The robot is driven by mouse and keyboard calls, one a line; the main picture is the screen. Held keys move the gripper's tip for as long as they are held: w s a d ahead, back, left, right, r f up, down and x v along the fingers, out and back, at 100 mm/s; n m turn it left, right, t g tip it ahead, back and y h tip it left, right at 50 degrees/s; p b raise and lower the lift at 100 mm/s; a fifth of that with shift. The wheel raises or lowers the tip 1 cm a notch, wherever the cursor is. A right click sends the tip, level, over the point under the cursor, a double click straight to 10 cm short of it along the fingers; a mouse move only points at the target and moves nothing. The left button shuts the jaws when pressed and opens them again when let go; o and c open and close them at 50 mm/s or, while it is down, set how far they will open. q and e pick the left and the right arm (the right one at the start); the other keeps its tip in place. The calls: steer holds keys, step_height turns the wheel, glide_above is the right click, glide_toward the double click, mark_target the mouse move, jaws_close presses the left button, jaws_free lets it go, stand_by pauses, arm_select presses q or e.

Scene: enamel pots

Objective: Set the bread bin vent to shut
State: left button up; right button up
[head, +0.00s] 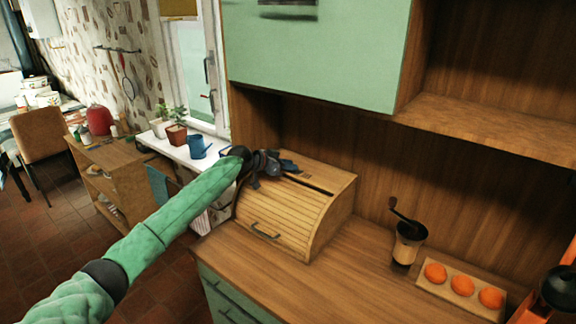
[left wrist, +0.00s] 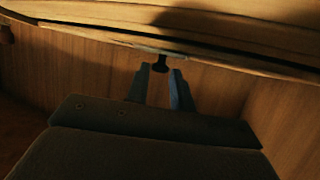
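The wooden bread bin (head: 285,222) with a slatted roll front stands on the counter, its front handle low. A dark slot (head: 312,186) runs along its top; in the left wrist view the slot (left wrist: 235,62) crosses the upper part. A small dark knob (left wrist: 160,66) sits by the slot there, at the fingertips and between their lines. My left gripper (head: 290,167) is over the bin's top, at the slot's left end. In the left wrist view its two fingers (left wrist: 159,78) are apart. I cannot tell whether they touch the knob.
A coffee grinder (head: 407,243) and an egg-rack-like board with orange round things (head: 463,286) stand right of the bin. A green cabinet (head: 318,50) hangs above. A blue watering can (head: 198,147) and potted plants stand on the sill. The counter (head: 335,282) before the bin is clear.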

mark_target(298, 178)
arm_select(q)
jaws_close()
arm_select(e)
steer(key=shift+d, duration=0.1)
arm_select(q)
steer(key=s+d, duration=0.1)
steer(key=d, duration=0.1)
steer(key=s+d, duration=0.1)
steer(key=d, duration=0.1)
steer(key=shift+s, duration=0.4)
arm_select(e)
steer(key=shift+r, duration=0.1)
arm_select(q)
steer(key=shift+o, duration=2.2)
jaws_free()
steer(key=shift+d, duration=0.1)
arm_select(e)
steer(key=shift+a, duration=0.25)
